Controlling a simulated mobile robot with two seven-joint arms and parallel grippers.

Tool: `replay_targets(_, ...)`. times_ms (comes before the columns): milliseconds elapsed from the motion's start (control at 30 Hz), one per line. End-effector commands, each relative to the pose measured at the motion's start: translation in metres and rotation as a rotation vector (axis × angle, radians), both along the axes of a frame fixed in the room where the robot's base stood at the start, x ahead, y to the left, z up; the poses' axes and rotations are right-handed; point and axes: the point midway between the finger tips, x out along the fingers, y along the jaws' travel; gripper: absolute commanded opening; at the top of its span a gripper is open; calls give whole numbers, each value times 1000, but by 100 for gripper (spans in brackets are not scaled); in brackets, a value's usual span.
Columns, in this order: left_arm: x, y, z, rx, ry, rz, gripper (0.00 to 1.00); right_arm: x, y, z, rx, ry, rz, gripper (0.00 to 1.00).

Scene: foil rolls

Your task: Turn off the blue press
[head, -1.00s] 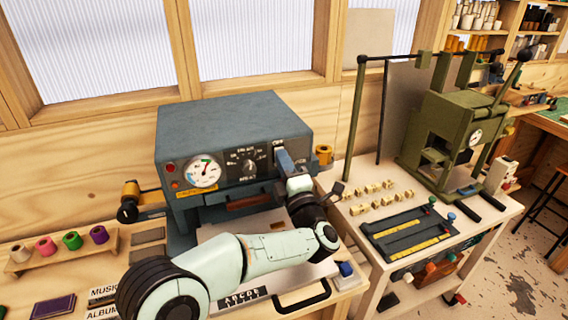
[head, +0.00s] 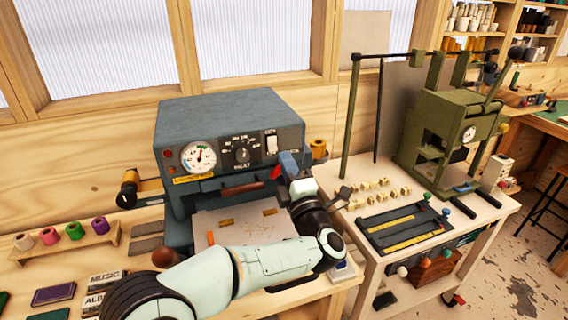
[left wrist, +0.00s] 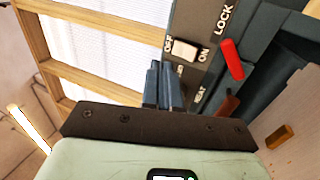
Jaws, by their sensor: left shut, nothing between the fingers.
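The blue press (head: 230,112) stands on the wooden bench, with a round gauge (head: 199,157), a black dial (head: 242,155) and a white rocker switch (head: 271,144) on its front. The switch also shows in the left wrist view (left wrist: 184,50), between the labels OFF and ON. I cannot tell which side is pressed in. My left gripper (head: 288,163) is shut and empty, just below and right of the switch, apart from it. Its fingers (left wrist: 163,85) show in the left wrist view. A red lever (left wrist: 232,60) sits by the LOCK label. My right gripper is out of view.
A wooden rack of foil rolls (head: 66,238) lies left of the press. A brass roll (head: 318,149) is beside the press's right side. A green press (head: 440,130) stands on a white cart to the right. My left arm crosses the front of the press.

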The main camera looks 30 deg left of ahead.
Motion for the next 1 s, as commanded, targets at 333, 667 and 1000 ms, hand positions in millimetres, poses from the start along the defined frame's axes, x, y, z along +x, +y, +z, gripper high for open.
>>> replay_targets(333,-41,-46,-3,0,2,4,0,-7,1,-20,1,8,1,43)
replay_targets(667,-47,-53,-2,0,3,6,0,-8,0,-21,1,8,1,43)
replay_targets(1000,-47,-53,-2,0,3,5,0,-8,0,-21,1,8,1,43)
